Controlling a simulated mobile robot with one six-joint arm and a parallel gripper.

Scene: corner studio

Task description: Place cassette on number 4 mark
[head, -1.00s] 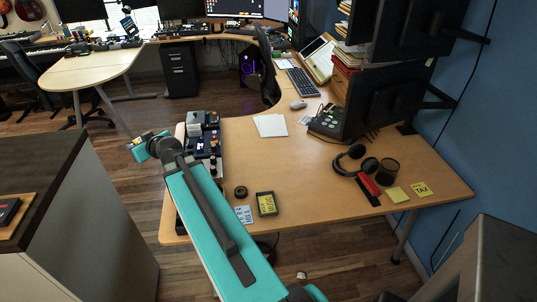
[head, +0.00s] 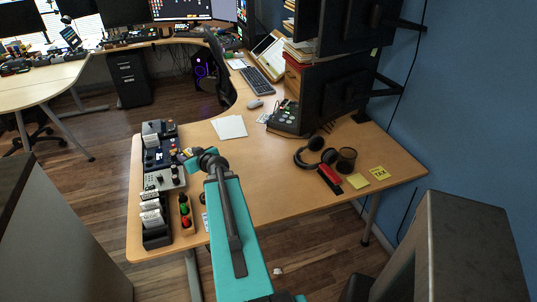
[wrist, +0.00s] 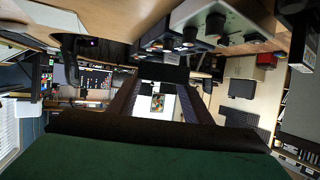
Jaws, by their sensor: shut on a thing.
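My gripper (head: 191,155) is at the end of my teal arm, over the left side of the wooden desk, beside the audio gear. It is shut on a small dark thing with a yellow patch, which seems to be the cassette (head: 186,153). In the wrist view the dark fingers (wrist: 163,90) converge on a flat black edge (wrist: 163,73), seen edge-on, so no label can be read. I cannot make out a number 4 mark in either view. My arm hides part of the desk's near edge.
White paper (head: 229,127), headphones (head: 314,156), a red item (head: 329,179) and yellow notes (head: 357,181) lie rightward. The desk middle (head: 262,165) is clear.

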